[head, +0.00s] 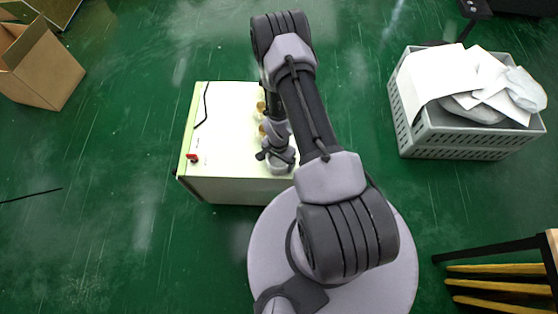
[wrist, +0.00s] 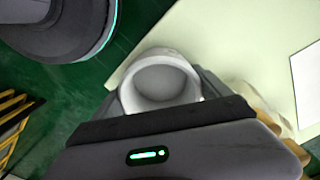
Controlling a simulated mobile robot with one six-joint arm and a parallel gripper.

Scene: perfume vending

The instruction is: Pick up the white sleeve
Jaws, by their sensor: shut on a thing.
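The white sleeve (wrist: 160,54) is a short, round, hollow piece, seen from above in the wrist view with a grey inside. My gripper (wrist: 161,88) is shut on it, with a dark finger on either side. In the head view my gripper (head: 277,156) is over the front right part of a pale box top, and the sleeve (head: 279,169) shows as a small light round shape below it. I cannot tell whether the sleeve touches the box top or is just above it. My arm covers part of the area.
The pale box (head: 225,140) has a red switch (head: 192,157) and a black cable on top. Tan round pieces (head: 261,107) stand beside my arm. A grey crate (head: 465,148) of white items is at right, a cardboard box (head: 45,70) at upper left. Green floor between is mostly clear.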

